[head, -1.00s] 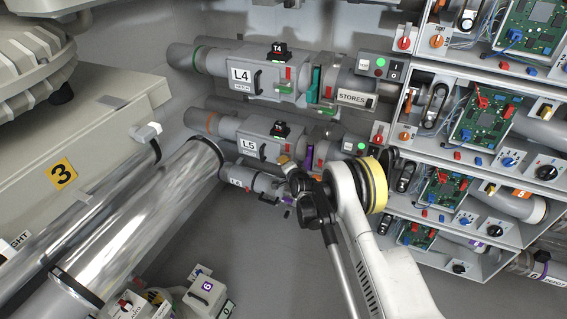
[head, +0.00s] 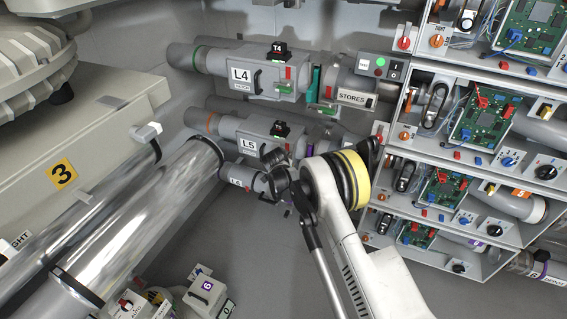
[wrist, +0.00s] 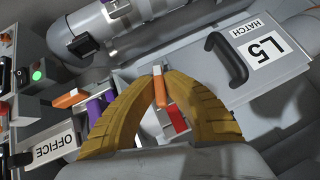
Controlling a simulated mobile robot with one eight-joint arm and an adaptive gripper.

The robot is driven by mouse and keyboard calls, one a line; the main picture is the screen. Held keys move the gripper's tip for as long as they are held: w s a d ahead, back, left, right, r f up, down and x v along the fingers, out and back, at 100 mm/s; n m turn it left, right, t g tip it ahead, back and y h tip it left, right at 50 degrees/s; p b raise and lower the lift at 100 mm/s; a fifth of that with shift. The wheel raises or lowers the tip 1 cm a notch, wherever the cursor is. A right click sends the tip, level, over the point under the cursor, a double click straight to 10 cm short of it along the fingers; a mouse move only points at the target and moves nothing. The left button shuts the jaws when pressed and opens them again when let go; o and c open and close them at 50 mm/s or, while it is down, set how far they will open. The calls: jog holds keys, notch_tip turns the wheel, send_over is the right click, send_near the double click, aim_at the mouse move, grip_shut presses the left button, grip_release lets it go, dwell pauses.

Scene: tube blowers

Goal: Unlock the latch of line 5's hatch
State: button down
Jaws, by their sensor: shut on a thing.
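Line 5's hatch (wrist: 245,65) shows in the wrist view as a grey lid with a black handle (wrist: 227,58) and an L5 HATCH label. In the head view the L5 housing (head: 240,135) is below L4, partly covered by my wrist. In the wrist view my gripper (wrist: 160,93) has its yellow fingers closed on a small orange lever with a pale tip (wrist: 158,72), beside the hatch's edge. I take this lever for the latch. A red tab (wrist: 176,119) sits just below it, between the fingers. The fingertips are hidden in the head view.
Purple parts (wrist: 97,108) and another orange block (wrist: 70,97) lie left of the fingers. An OFFICE sign (wrist: 58,143) and a panel with a green light (wrist: 37,76) are farther left. Open shelves with circuit boards (head: 485,115) stand right of my arm.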

jog(key=shift+n+g+h, duration=0.4)
jog(key=shift+n+h, duration=0.3)
jog(key=shift+h, duration=0.5)
jog(key=c, duration=1.5)
grip_release()
jog(key=v, duration=1.2)
jog(key=shift+w, duration=0.1)
